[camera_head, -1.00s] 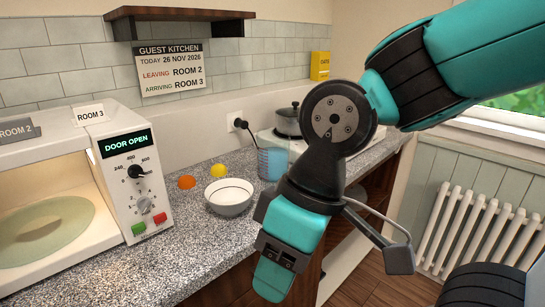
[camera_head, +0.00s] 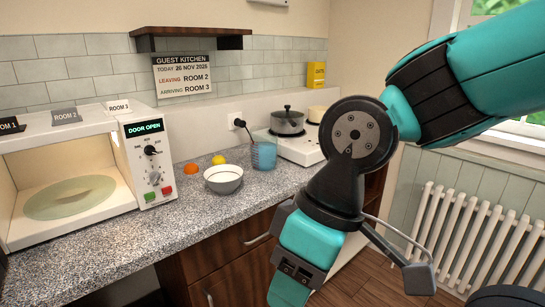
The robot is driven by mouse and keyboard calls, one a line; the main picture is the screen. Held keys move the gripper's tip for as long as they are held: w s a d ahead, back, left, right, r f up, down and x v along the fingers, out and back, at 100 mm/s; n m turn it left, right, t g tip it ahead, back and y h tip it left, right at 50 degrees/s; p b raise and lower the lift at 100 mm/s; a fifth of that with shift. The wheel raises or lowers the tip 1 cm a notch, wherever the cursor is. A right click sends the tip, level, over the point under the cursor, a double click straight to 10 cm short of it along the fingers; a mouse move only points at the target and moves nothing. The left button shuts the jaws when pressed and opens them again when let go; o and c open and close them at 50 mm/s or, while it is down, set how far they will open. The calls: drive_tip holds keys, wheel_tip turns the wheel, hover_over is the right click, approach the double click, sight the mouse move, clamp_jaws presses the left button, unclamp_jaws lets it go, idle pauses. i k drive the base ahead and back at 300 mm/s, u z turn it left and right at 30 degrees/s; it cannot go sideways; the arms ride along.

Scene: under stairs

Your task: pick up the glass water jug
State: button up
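The glass water jug (camera_head: 264,155) is a bluish, see-through vessel. It stands upright on the speckled counter, just left of the white hob and right of the bowl. My arm crosses the right side of the picture, in front of the counter. The end of my arm, with my gripper (camera_head: 289,291), points down at the bottom of the picture, nearer to me than the jug and below it. It is apart from the jug. The fingertips do not show clearly, so I cannot tell whether they are open or shut.
A bowl (camera_head: 223,179), an orange fruit (camera_head: 191,169) and a yellow fruit (camera_head: 219,160) lie left of the jug. A pot (camera_head: 287,122) stands on the hob (camera_head: 303,150) behind it. An open microwave (camera_head: 127,196) is at left. The front counter (camera_head: 215,215) is clear.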

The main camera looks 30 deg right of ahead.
sight(265, 145)
drive_tip(key=z, duration=0.15)
drive_tip(key=i, duration=1.3)
drive_tip(key=u, duration=0.4)
